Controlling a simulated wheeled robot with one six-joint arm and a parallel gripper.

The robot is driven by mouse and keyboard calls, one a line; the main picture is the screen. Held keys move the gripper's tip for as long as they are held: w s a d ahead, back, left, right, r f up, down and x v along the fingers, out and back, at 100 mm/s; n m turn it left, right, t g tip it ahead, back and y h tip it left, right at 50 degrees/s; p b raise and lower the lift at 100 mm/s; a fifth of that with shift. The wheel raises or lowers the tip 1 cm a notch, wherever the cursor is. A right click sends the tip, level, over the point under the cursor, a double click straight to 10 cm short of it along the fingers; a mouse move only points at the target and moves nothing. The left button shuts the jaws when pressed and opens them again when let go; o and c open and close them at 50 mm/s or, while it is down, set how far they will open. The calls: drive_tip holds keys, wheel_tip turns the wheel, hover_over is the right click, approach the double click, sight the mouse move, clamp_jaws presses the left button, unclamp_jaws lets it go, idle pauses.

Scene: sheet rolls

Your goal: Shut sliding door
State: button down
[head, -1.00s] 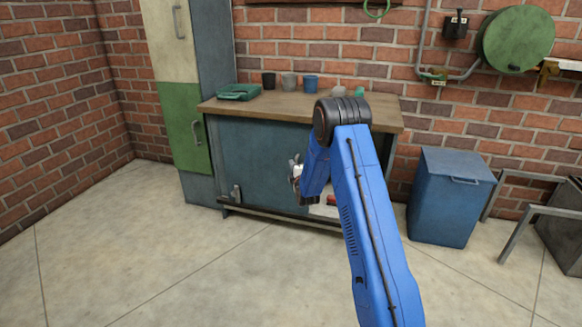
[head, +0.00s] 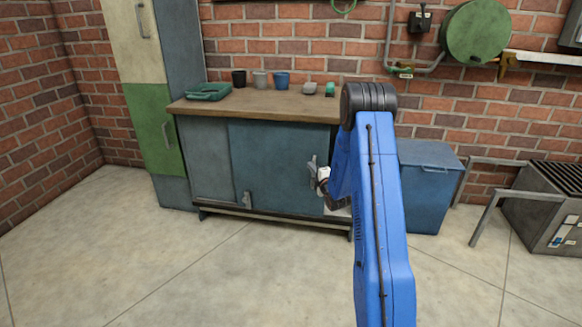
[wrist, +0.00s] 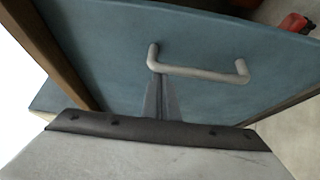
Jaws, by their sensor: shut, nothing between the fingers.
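The blue-grey sliding door (head: 275,160) is the front panel of a low cabinet under a wooden worktop. A fixed-looking grey panel (head: 206,158) shows to its left. My gripper (head: 318,175) is at the door's right part, beside its bar handle (head: 311,172). In the wrist view the handle (wrist: 200,73) stands out from the door (wrist: 110,50), and the shut, empty fingers (wrist: 160,85) are at its left end; whether they touch it is unclear. A dark gap with a red item (wrist: 295,22) shows past the door's edge at upper right. My arm hides the cabinet's right end in the head view.
The worktop (head: 255,104) holds a green tray (head: 208,92), cups and small items. A tall green-and-cream cupboard (head: 150,125) stands left. A blue bin (head: 425,185) and a metal frame (head: 487,215) stand right. The floor in front is clear.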

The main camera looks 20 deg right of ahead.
drive_tip(key=s+d, duration=1)
drive_tip(key=d, duration=0.4)
drive_tip(key=shift+s+d, duration=0.15)
drive_tip(key=shift+d, duration=0.05)
